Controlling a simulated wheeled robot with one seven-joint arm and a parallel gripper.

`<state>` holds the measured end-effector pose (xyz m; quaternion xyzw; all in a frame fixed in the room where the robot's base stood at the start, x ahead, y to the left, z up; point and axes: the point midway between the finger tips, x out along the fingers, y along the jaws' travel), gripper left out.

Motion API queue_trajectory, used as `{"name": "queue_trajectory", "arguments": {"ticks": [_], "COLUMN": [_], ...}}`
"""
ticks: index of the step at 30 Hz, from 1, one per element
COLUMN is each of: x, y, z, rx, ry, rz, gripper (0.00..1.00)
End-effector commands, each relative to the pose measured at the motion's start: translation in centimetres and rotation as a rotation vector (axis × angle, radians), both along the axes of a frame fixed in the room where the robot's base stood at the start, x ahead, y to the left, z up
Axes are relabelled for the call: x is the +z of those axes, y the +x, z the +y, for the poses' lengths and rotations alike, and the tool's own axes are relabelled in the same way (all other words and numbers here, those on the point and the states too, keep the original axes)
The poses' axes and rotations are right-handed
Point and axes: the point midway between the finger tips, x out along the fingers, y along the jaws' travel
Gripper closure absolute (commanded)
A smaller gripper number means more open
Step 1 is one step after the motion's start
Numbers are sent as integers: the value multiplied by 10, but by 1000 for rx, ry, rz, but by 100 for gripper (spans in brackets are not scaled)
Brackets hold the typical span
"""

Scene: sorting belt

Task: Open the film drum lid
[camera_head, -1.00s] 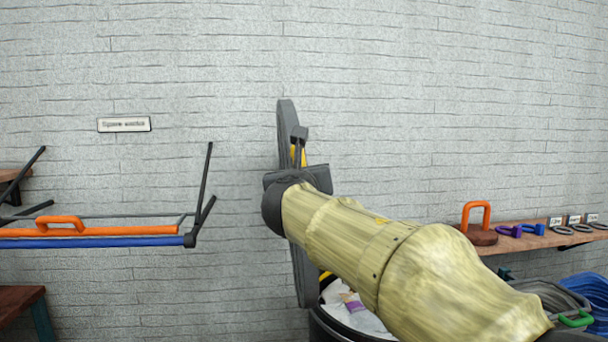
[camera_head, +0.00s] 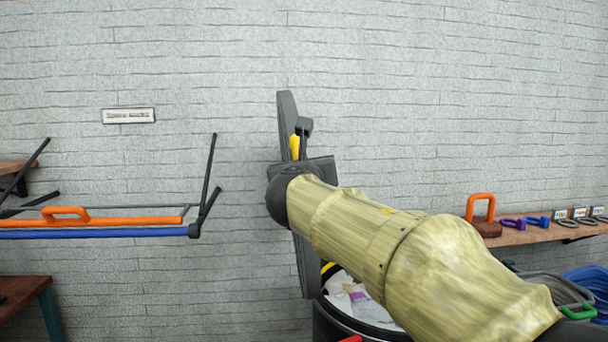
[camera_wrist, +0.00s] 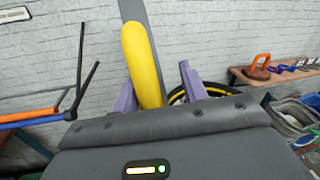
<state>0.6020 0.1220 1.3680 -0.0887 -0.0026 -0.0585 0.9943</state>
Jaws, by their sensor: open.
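The film drum (camera_head: 335,327) is black and stands at the bottom middle of the head view, its mouth open and white film inside. Its dark grey lid (camera_head: 286,108) stands upright, seen nearly edge-on, at the drum's left side. The lid's yellow handle (camera_head: 294,147) also shows in the wrist view (camera_wrist: 141,55). My gripper (camera_wrist: 156,76) is open, with its purple fingers on either side of the handle. The handle lies nearer the left finger; I cannot tell whether they touch. In the head view my arm hides part of the lid and drum.
A rack with an orange bar (camera_head: 120,221) and a blue bar (camera_head: 100,233) stands at the left. A wooden shelf (camera_head: 535,235) with an orange-handled item is on the right wall. Grey and blue bins (camera_head: 590,285) stand below it.

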Motion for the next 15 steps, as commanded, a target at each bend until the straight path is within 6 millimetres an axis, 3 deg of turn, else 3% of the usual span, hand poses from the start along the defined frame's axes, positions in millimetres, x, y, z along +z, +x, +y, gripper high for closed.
{"name": "queue_trajectory", "arguments": {"ticks": [5,15], "x": [0,-1], "y": [-21,-88], "z": [3,11], "rx": [3,3], "ry": [1,0], "rz": [-2,-4], "gripper": [57,57]}}
